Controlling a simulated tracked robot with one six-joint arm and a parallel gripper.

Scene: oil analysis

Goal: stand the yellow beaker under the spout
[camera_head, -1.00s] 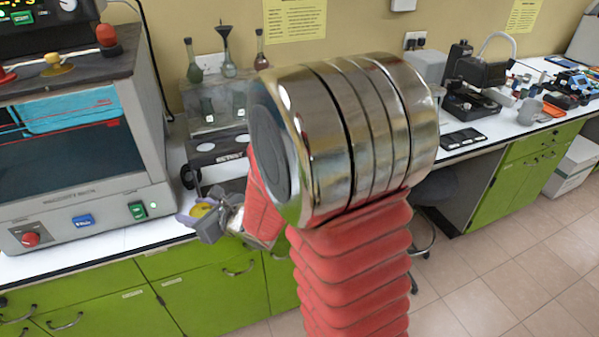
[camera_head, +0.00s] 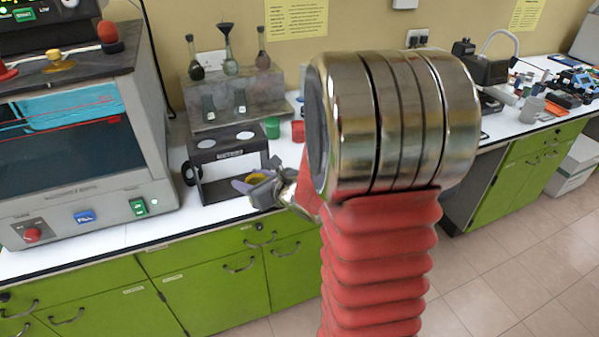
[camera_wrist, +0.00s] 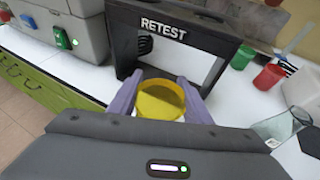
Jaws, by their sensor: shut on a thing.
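The yellow beaker (camera_wrist: 160,101) is held upright between the two purple fingers of my gripper (camera_wrist: 158,98) in the wrist view. In the head view my gripper (camera_head: 256,185) is at the front of the bench, and only a little yellow of the beaker shows between its fingers. A black stand marked RETEST (camera_wrist: 118,32) is just beyond the beaker. In the head view this stand (camera_head: 222,143) has two round holes in its top and an open front; my gripper is at its front right. I cannot make out a spout for certain.
A green beaker (camera_wrist: 241,57) and a red beaker (camera_wrist: 269,77) stand right of the stand. A clear glass vessel (camera_wrist: 283,127) is near my gripper's right side. A grey oven (camera_head: 85,140) fills the left. Flasks stand on a grey rack (camera_head: 238,95) behind.

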